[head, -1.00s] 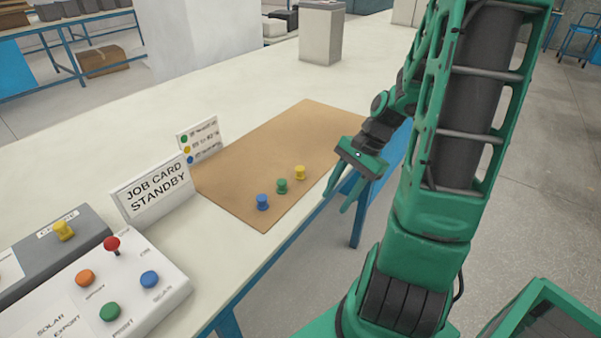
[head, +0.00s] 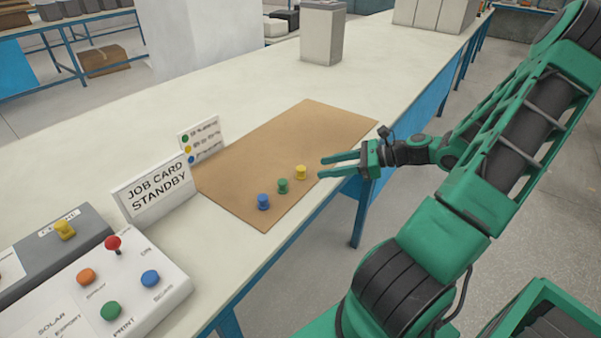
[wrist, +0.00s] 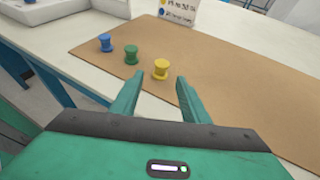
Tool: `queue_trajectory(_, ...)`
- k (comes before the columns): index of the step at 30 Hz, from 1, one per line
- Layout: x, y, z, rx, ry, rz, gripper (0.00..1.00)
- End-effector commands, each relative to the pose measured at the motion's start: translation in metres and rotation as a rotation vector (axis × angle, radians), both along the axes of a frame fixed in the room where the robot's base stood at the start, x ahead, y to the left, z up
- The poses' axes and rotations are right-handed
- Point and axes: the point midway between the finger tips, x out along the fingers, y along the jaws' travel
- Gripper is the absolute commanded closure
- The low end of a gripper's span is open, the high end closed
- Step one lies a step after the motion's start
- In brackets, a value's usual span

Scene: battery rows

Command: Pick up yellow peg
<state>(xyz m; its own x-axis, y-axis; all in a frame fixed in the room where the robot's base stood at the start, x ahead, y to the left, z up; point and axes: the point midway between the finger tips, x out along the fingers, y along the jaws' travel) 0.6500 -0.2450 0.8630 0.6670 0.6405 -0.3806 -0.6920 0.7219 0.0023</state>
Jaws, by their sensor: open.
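The yellow peg (head: 301,172) stands upright on the brown mat (head: 325,125), near its front edge. In the wrist view the yellow peg (wrist: 161,68) shows just beyond the fingertips, roughly in line with the gap between them. My gripper (head: 322,168) is open and empty, its fingers pointing left toward the yellow peg, a short way to its right. The green fingers also show in the wrist view (wrist: 159,80). Nothing hides the yellow peg in either view.
A green peg (head: 283,186) and a blue peg (head: 263,201) stand in a row left of the yellow one. A colour-key card (head: 200,139) and a "JOB CARD STANDBY" sign (head: 154,191) stand at the mat's left. A button panel (head: 177,292) is at lower left. The mat's back is clear.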

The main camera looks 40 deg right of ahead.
Motion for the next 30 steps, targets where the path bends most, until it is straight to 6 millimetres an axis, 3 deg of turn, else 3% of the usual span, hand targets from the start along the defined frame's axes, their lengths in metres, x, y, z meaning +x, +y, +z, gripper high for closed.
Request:
queue_trajectory(21, 0.054, 0.044, -0.030, -0.001, 0.000, 0.004, 0.59)
queue_trajectory(30, 0.056, 0.046, -0.031, -0.003, 0.001, 0.002, 0.61)
